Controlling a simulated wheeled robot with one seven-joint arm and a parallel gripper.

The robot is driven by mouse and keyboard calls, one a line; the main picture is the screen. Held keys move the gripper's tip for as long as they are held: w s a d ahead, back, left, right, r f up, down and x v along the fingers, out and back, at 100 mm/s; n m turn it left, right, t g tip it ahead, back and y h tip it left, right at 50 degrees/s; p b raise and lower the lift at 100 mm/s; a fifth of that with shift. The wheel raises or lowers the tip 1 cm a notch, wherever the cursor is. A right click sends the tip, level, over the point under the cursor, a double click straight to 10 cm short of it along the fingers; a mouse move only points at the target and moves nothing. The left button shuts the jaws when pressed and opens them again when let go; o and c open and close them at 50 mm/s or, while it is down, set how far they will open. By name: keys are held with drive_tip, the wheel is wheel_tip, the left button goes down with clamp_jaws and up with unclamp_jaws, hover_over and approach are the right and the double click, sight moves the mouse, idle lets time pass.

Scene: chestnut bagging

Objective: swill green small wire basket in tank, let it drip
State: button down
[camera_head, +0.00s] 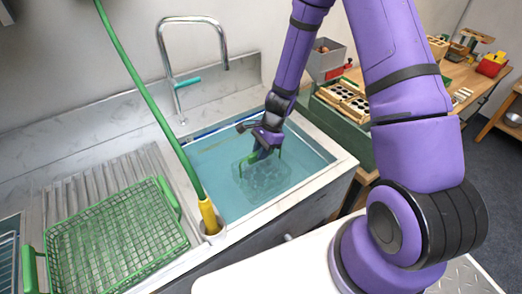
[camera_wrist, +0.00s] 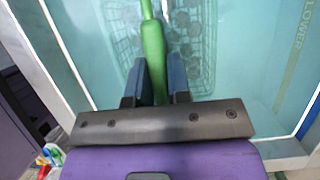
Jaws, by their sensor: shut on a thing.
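The small wire basket (camera_head: 263,175) is under the water of the tank (camera_head: 212,170), with its green handle standing up. In the wrist view the basket (camera_wrist: 205,62) shows through the water with several round brown things in it. My gripper (camera_head: 265,150) is over the tank, shut on the basket's green handle (camera_wrist: 153,58). The two fingers (camera_wrist: 155,82) clasp the handle from both sides. The water blurs the basket's outline, and I cannot tell whether it touches the tank floor.
A large green wire basket (camera_head: 110,237) lies on the ribbed drainboard (camera_head: 88,187) left of the tank. A green hose with a yellow nozzle (camera_head: 209,215) stands at the tank's front left corner. A tap (camera_head: 190,20) arches behind the tank. A wooden bench (camera_head: 462,72) stands at right.

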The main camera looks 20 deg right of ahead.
drive_tip(key=shift+d, duration=0.15)
drive_tip(key=shift+w+d, duration=0.2)
drive_tip(key=shift+d, duration=0.65)
drive_tip(key=shift+a, duration=0.15)
drive_tip(key=shift+s+a, duration=0.2)
drive_tip(key=shift+a, duration=0.65)
drive_tip(key=shift+d, duration=0.15)
drive_tip(key=shift+w+d, duration=0.2)
drive_tip(key=shift+d, duration=0.65)
drive_tip(key=shift+a, duration=0.15)
drive_tip(key=shift+s+a, duration=0.2)
drive_tip(key=shift+a, duration=0.65)
